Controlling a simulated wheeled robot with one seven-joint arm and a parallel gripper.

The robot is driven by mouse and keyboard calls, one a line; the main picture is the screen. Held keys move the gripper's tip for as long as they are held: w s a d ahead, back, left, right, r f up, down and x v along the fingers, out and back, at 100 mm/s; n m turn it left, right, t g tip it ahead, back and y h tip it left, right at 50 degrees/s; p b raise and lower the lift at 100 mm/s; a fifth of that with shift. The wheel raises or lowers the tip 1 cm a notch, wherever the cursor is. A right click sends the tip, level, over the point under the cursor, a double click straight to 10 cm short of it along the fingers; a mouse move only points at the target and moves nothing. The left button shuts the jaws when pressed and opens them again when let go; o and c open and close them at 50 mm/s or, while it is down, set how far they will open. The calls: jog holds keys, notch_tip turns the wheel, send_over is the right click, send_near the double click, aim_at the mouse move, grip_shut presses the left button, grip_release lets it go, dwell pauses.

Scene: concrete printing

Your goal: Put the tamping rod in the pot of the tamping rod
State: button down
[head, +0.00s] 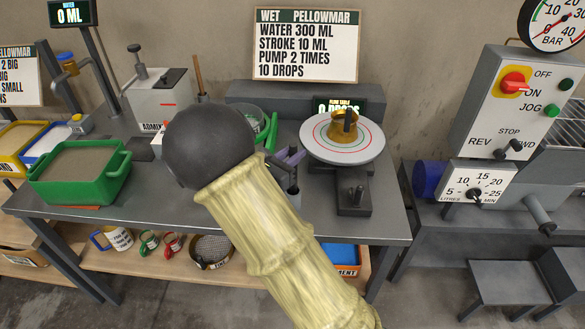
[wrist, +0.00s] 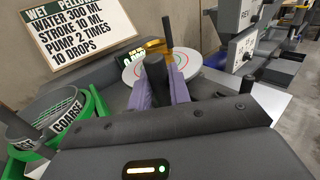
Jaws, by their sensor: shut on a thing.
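My gripper (head: 291,158) has purple fingers and is over the middle of the bench. In the wrist view my gripper (wrist: 160,92) is shut on a dark piece (wrist: 154,72), which I take to be the tamping rod. Its lower part is mostly hidden by the fingers and my arm. A small grey cylinder (head: 284,199), apparently the pot, stands on the bench just below the fingers. I cannot tell whether the rod's end is inside it. The pot is not clear in the wrist view.
The round flow table (head: 315,143) with a brass mould (head: 343,128) is just right of the gripper. A green tub (head: 85,187) stands left. A control box (head: 510,105) is at right.

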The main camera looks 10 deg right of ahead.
notch_tip(320, 180, down, 4)
jog(key=shift+r, duration=0.15)
dwell(0.5)
jog(key=shift+f, duration=0.25)
jog(key=c, duration=1.3)
grip_release()
jog(key=shift+r, duration=0.1)
